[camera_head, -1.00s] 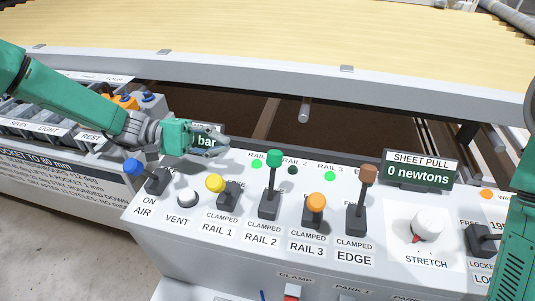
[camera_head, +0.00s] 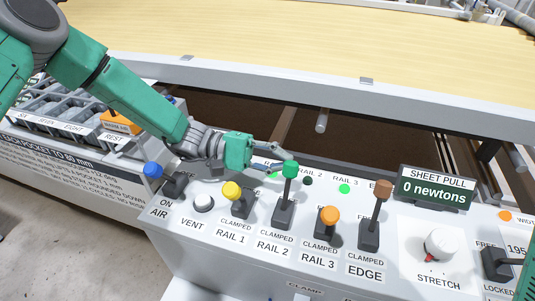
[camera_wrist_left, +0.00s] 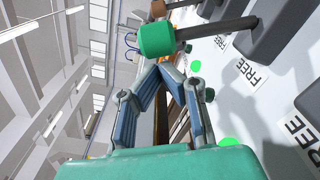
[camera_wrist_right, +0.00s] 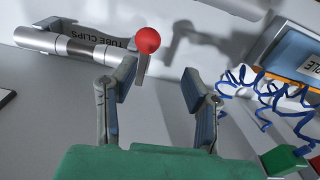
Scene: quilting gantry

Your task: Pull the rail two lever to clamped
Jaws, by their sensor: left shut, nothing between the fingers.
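The rail two lever has a green knob (camera_head: 290,169) on a dark stem and stands up, leaning away from its CLAMPED label. The knob also shows large in the left wrist view (camera_wrist_left: 157,38). My left gripper (camera_head: 279,153) is shut and empty, with its fingertips just behind and left of the green knob. In the left wrist view its fingertips (camera_wrist_left: 168,68) lie close to the knob; I cannot tell whether they touch. My right gripper (camera_wrist_right: 159,77) is open and empty in the right wrist view.
The yellow rail one knob (camera_head: 231,191) and orange rail three knob (camera_head: 330,215) flank the lever, both tilted toward the front. The brown edge lever (camera_head: 383,190) stands right. The rail two lamp (camera_head: 308,181) is dark. A red ball (camera_wrist_right: 147,40) is near my right gripper.

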